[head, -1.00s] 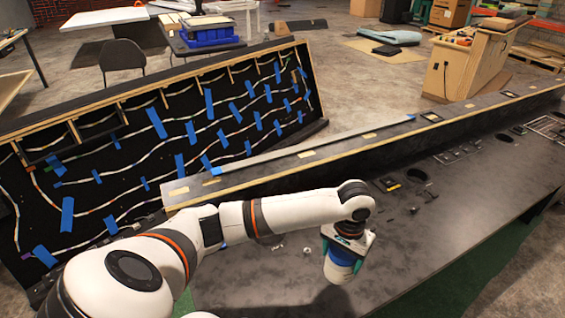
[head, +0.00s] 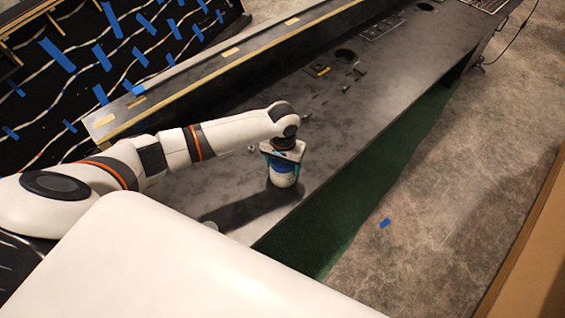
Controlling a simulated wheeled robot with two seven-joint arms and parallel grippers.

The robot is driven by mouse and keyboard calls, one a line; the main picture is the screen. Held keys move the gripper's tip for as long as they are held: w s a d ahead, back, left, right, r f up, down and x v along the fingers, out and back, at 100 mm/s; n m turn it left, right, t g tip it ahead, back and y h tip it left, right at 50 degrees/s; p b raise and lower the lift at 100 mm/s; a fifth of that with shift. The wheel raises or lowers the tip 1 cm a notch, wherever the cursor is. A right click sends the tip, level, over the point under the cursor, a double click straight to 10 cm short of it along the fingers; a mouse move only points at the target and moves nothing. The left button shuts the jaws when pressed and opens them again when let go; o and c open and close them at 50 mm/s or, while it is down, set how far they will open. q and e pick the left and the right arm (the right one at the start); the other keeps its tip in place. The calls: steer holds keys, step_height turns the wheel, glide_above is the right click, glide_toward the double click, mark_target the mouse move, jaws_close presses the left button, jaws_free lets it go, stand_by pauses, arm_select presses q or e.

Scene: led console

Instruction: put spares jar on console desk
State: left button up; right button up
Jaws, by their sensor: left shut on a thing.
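The spares jar (head: 283,180) is a small pale jar with a blue band, in the middle of the head view. My left gripper (head: 283,160) is above it and shut on it, with teal fingers at its sides. The jar is over the front part of the console desk (head: 330,110), a long dark surface. I cannot tell whether its base touches the desk. My right gripper is not in view.
A raised ledge (head: 232,52) runs along the desk's back. Small parts (head: 346,88) and round holes (head: 345,54) are farther along the desk. Green cloth (head: 335,225) hangs below its front edge. Bare desk surrounds the jar.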

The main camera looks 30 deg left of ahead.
arm_select(q)
steer(key=o, duration=1.1)
steer(key=shift+f, duration=0.1)
steer(key=shift+c, duration=0.2)
step_height(320, 180, up, 12)
steer(key=shift+r+b, duration=0.15)
steer(key=shift+b, duration=0.15)
